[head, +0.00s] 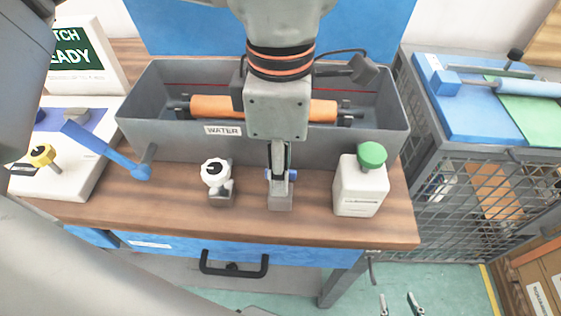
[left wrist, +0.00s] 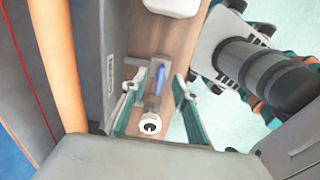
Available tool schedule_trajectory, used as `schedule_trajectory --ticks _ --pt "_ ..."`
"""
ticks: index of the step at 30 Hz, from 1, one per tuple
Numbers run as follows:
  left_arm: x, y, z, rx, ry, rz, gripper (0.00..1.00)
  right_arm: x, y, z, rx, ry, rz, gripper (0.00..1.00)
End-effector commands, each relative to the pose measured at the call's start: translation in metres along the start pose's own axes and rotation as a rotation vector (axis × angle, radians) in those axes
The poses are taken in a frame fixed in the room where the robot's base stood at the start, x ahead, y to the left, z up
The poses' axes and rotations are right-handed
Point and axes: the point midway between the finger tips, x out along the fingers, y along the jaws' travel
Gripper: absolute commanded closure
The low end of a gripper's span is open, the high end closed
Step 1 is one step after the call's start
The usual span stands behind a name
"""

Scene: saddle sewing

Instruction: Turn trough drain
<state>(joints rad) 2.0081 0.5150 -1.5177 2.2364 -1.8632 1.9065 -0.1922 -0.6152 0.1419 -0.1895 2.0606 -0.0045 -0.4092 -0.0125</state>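The trough (head: 160,135) is a grey open basin labelled WATER, standing on the wooden bench. In front of it, a small grey fitting (head: 281,201) with a blue handle (head: 292,175) stands on the bench; this looks like the drain valve. My left gripper (head: 280,168) points down over the handle and partly hides it. In the left wrist view its two fingers (left wrist: 157,76) are apart, with the blue handle (left wrist: 160,72) between them; contact cannot be told. My right gripper (head: 400,304) shows only its fingertips, apart and empty, low over the floor.
A white knob (head: 214,171) stands left of the fitting, a white bottle (head: 360,190) with a green cap right of it. An orange roller (head: 212,106) lies in the trough. A blue lever (head: 105,150) is at left. A wire-mesh cart (head: 455,200) stands right.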

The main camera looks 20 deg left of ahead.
Motion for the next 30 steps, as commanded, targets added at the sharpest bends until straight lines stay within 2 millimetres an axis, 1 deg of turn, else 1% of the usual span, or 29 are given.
schedule_trajectory --ticks 4,7,15,18,21,25,30 --pt "-0.007 0.001 0.001 -0.001 -0.002 0.003 0.71 0.000 0.000 0.001 0.000 -0.001 -0.001 0.60" --pt "-0.021 0.001 0.001 -0.003 -0.001 0.003 0.71 0.000 0.000 0.000 0.000 0.000 -0.001 0.60" --pt "-0.076 0.001 0.001 -0.003 -0.003 0.005 0.71 0.000 0.000 0.000 0.000 0.000 0.000 0.60" --pt "-0.094 0.001 0.001 -0.002 -0.003 0.004 0.71 0.000 0.000 0.000 0.000 0.000 0.000 0.60" --pt "-0.107 0.001 0.000 -0.001 -0.001 0.002 0.71 0.000 0.000 0.000 0.000 0.000 0.000 0.60" --pt "-0.117 0.000 0.000 0.000 0.000 0.001 0.71 0.000 0.000 0.000 0.000 0.000 0.000 0.60" --pt "-0.120 0.000 0.000 0.001 0.000 0.000 0.71 0.000 0.000 0.000 0.000 0.000 0.000 0.60"
